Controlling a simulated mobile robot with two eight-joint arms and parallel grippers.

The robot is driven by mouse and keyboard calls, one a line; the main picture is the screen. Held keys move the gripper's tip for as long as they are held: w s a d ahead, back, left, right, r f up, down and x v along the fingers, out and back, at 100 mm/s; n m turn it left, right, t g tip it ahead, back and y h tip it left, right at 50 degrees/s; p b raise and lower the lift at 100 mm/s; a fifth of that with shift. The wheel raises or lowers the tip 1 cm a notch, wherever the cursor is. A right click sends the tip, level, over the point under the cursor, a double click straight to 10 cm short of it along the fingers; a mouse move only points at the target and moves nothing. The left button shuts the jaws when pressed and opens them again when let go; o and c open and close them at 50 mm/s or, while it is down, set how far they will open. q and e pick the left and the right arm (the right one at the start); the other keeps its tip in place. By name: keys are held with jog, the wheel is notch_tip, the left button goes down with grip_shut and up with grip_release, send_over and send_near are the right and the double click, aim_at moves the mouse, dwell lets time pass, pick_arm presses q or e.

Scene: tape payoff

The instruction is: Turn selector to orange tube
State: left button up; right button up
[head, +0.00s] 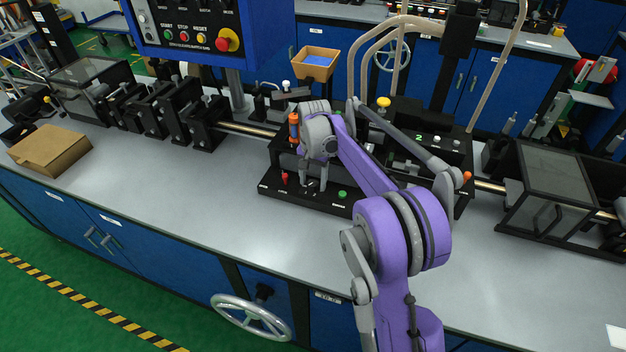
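The black control panel (330,205) on the bench carries a red knob (284,177) at its left and a green button (342,194) at its right. My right gripper (313,184) points down over the panel between these two, with its fingers visibly apart. A small dark piece with a light part shows around the fingertips; it may be the selector, but the fingers hide most of it. I cannot tell its setting or whether the fingers touch it. An orange cylinder (294,126) stands just behind and left of the gripper. My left gripper is not in view.
A button console (185,35) hangs at the upper left. A tan bin (316,62) stands behind. Bent tan tubes (352,75) rise behind the panel. A cardboard box (50,150) lies at far left. The grey bench top (190,180) is clear left of the panel.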

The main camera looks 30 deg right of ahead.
aim_at(313, 184)
jog(key=shift+r, duration=0.15)
notch_tip(313, 184, up, 10)
jog(key=shift+r+p, duration=0.25)
jog(key=shift+p, duration=0.1)
dwell(0.3)
jog(key=shift+s, duration=0.1)
jog(key=s+a+n+t, duration=0.3)
jog(key=s+a+n, duration=0.2)
jog(key=s+a, duration=0.7)
jog(key=s+a+f+n+t, duration=0.1)
jog(key=s+f+n, duration=0.1)
jog(key=s+f, duration=0.3)
jog(key=s+a+f+n+t, duration=0.1)
jog(key=s+f, duration=0.4)
jog(key=s, duration=0.7)
jog(key=a+n, duration=0.1)
jog(key=n, duration=0.1)
jog(key=shift+a+n, duration=0.2)
jog(key=shift+n, duration=0.1)
